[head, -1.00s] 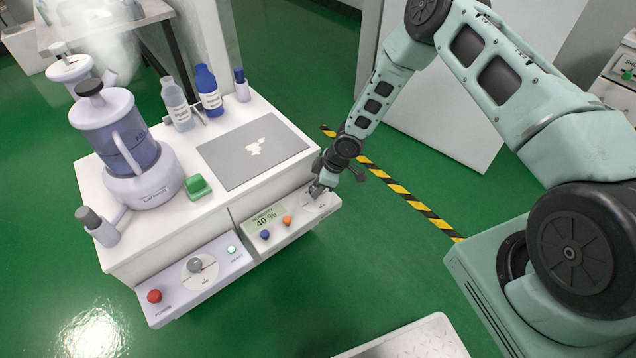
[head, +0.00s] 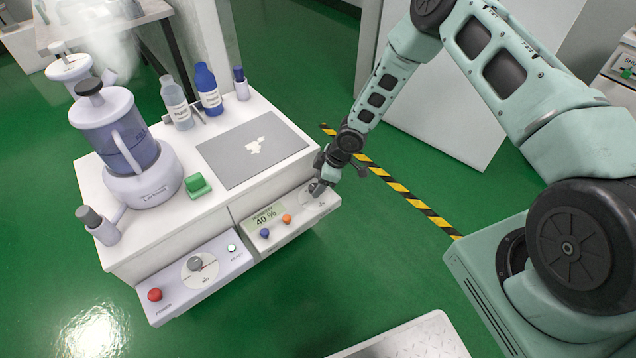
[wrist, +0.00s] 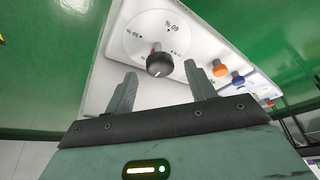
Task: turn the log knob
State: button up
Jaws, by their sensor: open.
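A black knob (wrist: 160,64) sits on a round white dial with percent marks, on the white front panel (head: 277,235) with a display reading 40 %. I cannot read the word "log" on it. My gripper (wrist: 160,70) is open. In the wrist view its two fingers stand apart, one toward each side of the knob, with the knob showing between and beyond their tips. I cannot tell that they touch it. In the head view my gripper (head: 317,187) is at the right end of this panel and hides the knob; part of the dial shows.
Orange (head: 287,218) and blue (head: 265,233) buttons sit left of the dial. A second panel at lower left has a grey knob (head: 195,264) and red button (head: 155,295). Bottles, a blender-like device (head: 140,175) and a grey mat (head: 230,165) occupy the worktop.

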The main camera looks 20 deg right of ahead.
jog(key=p+v, duration=0.3)
jog(key=v, duration=1.3)
jog(key=shift+a, duration=0.1)
jog(key=s+a+r+m+h, duration=0.1)
jog(key=s+a+r, duration=0.25)
jog(key=r, duration=0.25)
jog(key=s+a+r+g+h, duration=0.1)
jog(key=s+a+r, duration=0.25)
jog(key=r, duration=0.25)
jog(key=s+a+r+m+h, duration=0.1)
jog(key=s+a+r+h, duration=0.15)
jog(key=s+r, duration=0.25)
jog(key=s+a+r+m+g, duration=0.1)
jog(key=s+a+r+m, duration=0.1)
jog(key=s+r, duration=0.5)
jog(key=s+a+r+m, duration=0.1)
jog(key=s+a+r, duration=0.15)
jog(key=s, duration=0.85)
notch_tip(320, 180, up, 15)
jog(key=p, duration=1.4)
jog(key=shift+d+y, duration=0.4)
jog(key=shift+y, duration=0.05)
jog(key=shift+f, duration=0.15)
